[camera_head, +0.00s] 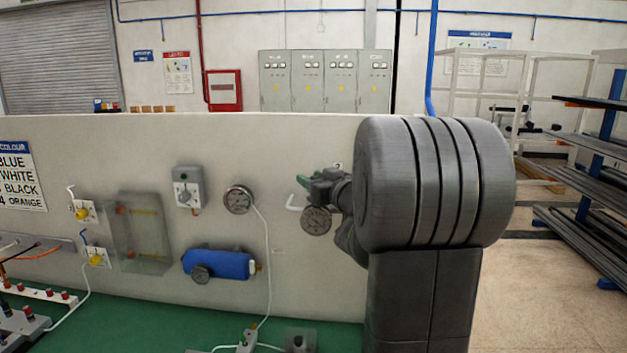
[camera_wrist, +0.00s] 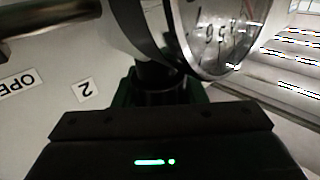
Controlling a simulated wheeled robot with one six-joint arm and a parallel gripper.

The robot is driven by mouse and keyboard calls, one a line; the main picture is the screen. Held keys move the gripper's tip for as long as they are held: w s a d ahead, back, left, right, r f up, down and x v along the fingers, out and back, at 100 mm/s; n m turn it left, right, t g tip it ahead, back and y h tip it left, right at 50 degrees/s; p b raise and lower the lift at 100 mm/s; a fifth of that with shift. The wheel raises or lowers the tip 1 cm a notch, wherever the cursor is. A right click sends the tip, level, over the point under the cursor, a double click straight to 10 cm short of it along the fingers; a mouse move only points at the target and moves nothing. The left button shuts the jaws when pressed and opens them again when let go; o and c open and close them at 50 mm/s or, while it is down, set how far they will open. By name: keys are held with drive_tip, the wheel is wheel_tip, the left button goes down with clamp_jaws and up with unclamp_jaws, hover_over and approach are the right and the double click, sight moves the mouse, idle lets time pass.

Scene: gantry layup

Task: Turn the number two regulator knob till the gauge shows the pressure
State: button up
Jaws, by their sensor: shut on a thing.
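My gripper (camera_head: 328,188) is at the pale panel (camera_head: 320,130), beside a round gauge (camera_head: 317,220). It is shut on the number two regulator knob, which it mostly hides in the head view. In the wrist view, a dark round part (camera_wrist: 160,78) shows between the gauge (camera_wrist: 222,30) and my gripper body, with green edges around it. A label "2" (camera_wrist: 86,91) is on the panel beside it. The gauge face is tilted and cut off by the frame; some digits show, but I cannot read its needle.
A second gauge (camera_head: 239,199), a grey box (camera_head: 187,187) and a blue cylinder (camera_head: 218,265) are on the panel to the left. Racks with long bars (camera_head: 590,180) stand at right. A green bench (camera_head: 180,320) lies below.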

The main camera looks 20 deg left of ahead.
drive_tip(key=shift+w+d+m+t+h+b, duration=0.1)
drive_tip(key=shift+m+t+h+b, duration=0.7)
drive_tip(key=shift+b, duration=1.25)
drive_tip(key=shift+w+d+m+t+h+b, duration=0.1)
drive_tip(key=shift+m+t+h+b, duration=0.65)
drive_tip(key=shift+b, duration=1.3)
drive_tip(key=m+t+h+b, duration=0.1)
drive_tip(key=b, duration=0.7)
drive_tip(key=t+h+b, duration=0.1)
drive_tip(key=b, duration=0.7)
drive_tip(key=shift+w+f+m+h, duration=0.2)
drive_tip(key=shift+f+m+h, duration=0.05)
drive_tip(key=shift+m+h, duration=0.1)
